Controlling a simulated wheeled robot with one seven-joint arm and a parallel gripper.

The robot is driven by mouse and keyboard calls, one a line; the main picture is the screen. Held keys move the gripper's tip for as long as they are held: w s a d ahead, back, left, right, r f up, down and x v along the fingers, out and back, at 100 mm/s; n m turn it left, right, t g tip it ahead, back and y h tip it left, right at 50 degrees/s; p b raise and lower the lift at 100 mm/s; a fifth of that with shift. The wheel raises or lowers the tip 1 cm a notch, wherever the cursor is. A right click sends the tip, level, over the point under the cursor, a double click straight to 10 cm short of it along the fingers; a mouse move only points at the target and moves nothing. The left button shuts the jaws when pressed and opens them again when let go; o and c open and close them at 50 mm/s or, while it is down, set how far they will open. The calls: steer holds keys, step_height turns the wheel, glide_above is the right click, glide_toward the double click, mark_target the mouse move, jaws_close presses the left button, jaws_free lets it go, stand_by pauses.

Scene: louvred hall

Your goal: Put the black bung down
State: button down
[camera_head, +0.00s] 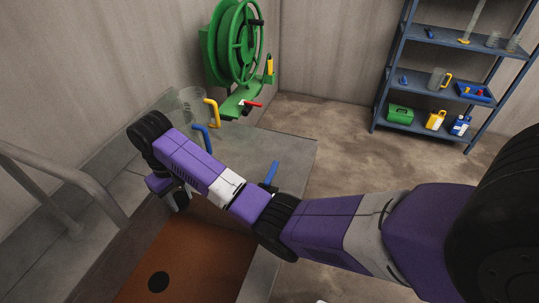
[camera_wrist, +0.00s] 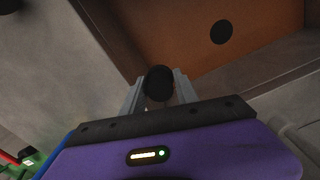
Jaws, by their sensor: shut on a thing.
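The black bung (camera_wrist: 159,83) is held between the two grey fingers of my gripper (camera_wrist: 159,92), with its round dark face showing in the wrist view. My gripper (camera_head: 177,197) shows only partly in the head view, at the left above the bench, and the bung cannot be made out clearly there. Below is an orange-brown panel (camera_head: 200,262) with a round black spot (camera_head: 158,282); I cannot tell whether the spot is a hole or a disc. The panel (camera_wrist: 180,48) and the spot (camera_wrist: 221,32) also show in the wrist view, apart from the held bung.
The grey bench top (camera_head: 295,150) is partly bare. A clear jug (camera_head: 191,101) and a blue-handled item (camera_head: 270,174) are on it. A green hose reel (camera_head: 237,45) is behind. A grey rail (camera_head: 60,170) stands left. A blue shelf unit (camera_head: 412,128) stands at back right.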

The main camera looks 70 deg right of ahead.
steer(key=s+d+r+n+p, duration=0.1)
steer(key=s+d+r+p, duration=0.1)
steer(key=d+r, duration=0.65)
steer(key=s+d+r+n+p, duration=0.15)
steer(key=d+r, duration=0.25)
steer(key=d, duration=0.9)
steer(key=s+d+r+n, duration=0.5)
steer(key=s+d, duration=0.2)
steer(key=n+b, duration=0.2)
steer(key=n, duration=1.2)
glide_above(271, 158)
step_height(271, 158, down, 13)
steer(key=shift+r, duration=0.1)
steer(key=shift+f+p, duration=0.7)
steer(key=shift+f, duration=2.25)
